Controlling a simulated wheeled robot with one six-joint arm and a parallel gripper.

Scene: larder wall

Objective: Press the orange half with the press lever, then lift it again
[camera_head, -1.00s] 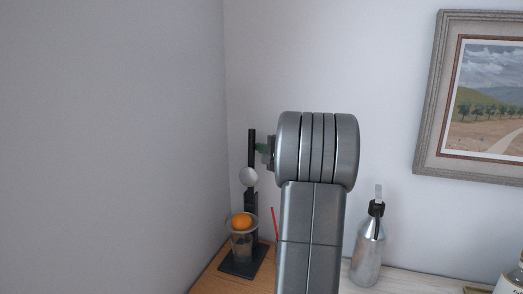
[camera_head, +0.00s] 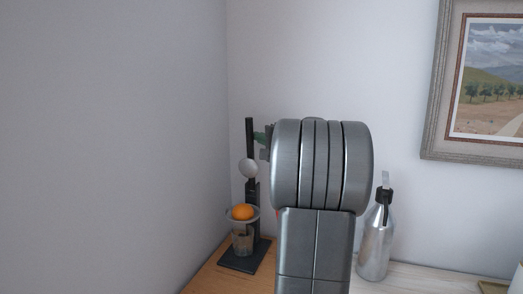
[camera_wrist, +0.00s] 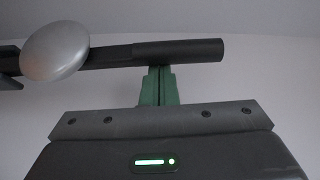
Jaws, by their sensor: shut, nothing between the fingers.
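The press (camera_head: 253,195) stands in the corner, a dark upright on a flat base. The orange half (camera_head: 243,212) sits in its cup over a glass (camera_head: 242,241). The pale round press head (camera_head: 248,168) is above the orange, with a gap between. In the wrist view the dark lever (camera_wrist: 185,51) runs across, beside the silver press head (camera_wrist: 55,51). My gripper (camera_head: 261,138) is shut and empty, near the top of the press. Its green fingertips (camera_wrist: 159,72) reach the lever's lower edge in the wrist view; I cannot tell whether they touch.
A metal bottle with a dark top (camera_head: 375,242) stands on the counter right of my arm. A framed picture (camera_head: 485,90) hangs on the wall at the right. A bare wall (camera_head: 110,140) closes off the left. Part of the counter is hidden by my arm.

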